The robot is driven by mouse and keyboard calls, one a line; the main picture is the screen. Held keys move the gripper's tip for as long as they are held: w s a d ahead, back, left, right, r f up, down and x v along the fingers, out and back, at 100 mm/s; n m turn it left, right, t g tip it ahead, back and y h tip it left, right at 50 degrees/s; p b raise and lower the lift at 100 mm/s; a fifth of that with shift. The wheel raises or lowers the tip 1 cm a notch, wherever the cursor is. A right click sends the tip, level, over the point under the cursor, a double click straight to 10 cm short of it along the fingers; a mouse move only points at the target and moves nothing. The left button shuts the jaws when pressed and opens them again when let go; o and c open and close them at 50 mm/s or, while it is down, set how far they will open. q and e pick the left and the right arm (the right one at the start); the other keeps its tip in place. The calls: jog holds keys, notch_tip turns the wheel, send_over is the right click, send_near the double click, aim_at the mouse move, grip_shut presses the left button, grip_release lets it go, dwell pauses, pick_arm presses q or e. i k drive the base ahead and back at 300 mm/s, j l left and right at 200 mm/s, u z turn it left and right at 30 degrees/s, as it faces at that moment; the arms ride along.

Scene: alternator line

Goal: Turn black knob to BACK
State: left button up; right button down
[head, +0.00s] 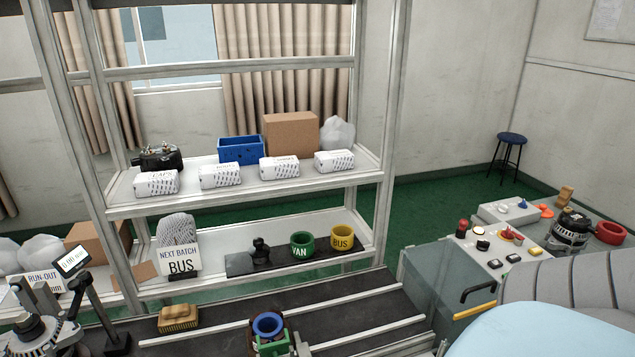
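A grey control panel (470,262) stands at the right with several small controls on top. A small dark round control (482,245) on it may be the black knob; it is too small to read its pointer or any BACK marking. Two small black and white controls, one at the front (495,264) and one to its right (513,258), also sit on the panel. Neither of my grippers shows in the head view, so I cannot tell their state.
A red control (462,226) and a yellow one (533,253) share the bench top. An alternator (570,232) and a red ring (610,232) stand at right. A grey ribbed object (585,280) and pale blue rounded surface (545,332) fill the near right. A dark conveyor (355,318) lies in front.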

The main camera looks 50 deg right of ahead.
aim_at(482, 245)
jog(key=z, duration=2.8)
jog(key=i+l+u, duration=0.15)
jog(key=u, duration=0.3)
jog(key=i+l+u, duration=0.1)
jog(key=u, duration=0.4)
jog(key=l+u, duration=0.3)
jog(key=u, duration=0.15)
jog(key=l+u, duration=0.45)
jog(key=l, duration=0.65)
jog(key=l+u, duration=0.2)
jog(key=l, duration=0.9)
jog(key=k, duration=0.05)
